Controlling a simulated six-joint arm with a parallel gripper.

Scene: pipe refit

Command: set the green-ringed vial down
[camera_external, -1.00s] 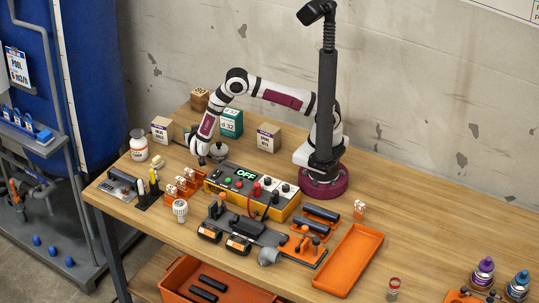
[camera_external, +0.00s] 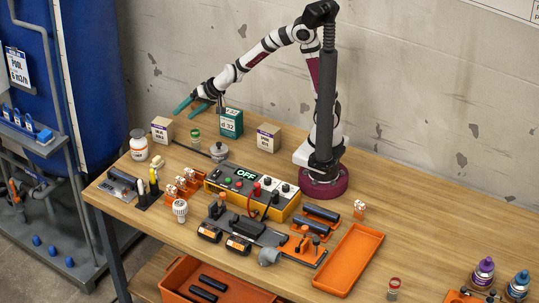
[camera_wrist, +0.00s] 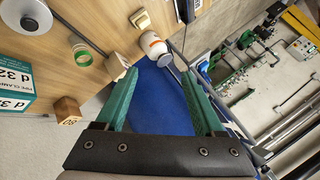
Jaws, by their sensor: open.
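The green-ringed vial (camera_external: 195,137) stands upright on the wooden table, behind the control box and left of the green carton. It also shows in the wrist view, at upper left, as a clear vial with a green ring (camera_wrist: 83,56). My gripper (camera_external: 187,113) is raised above the back left of the table, with its two teal fingers spread. In the wrist view the gap between the fingers (camera_wrist: 160,76) is empty, and the vial lies outside it to the left.
A green carton (camera_external: 231,123), a tan box (camera_external: 162,130), a white jar (camera_external: 138,146) and a lidded metal pot (camera_external: 219,152) stand around the vial. The control box (camera_external: 252,190) is in front. An empty orange tray (camera_external: 349,259) lies at front right; the table's right middle is clear.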

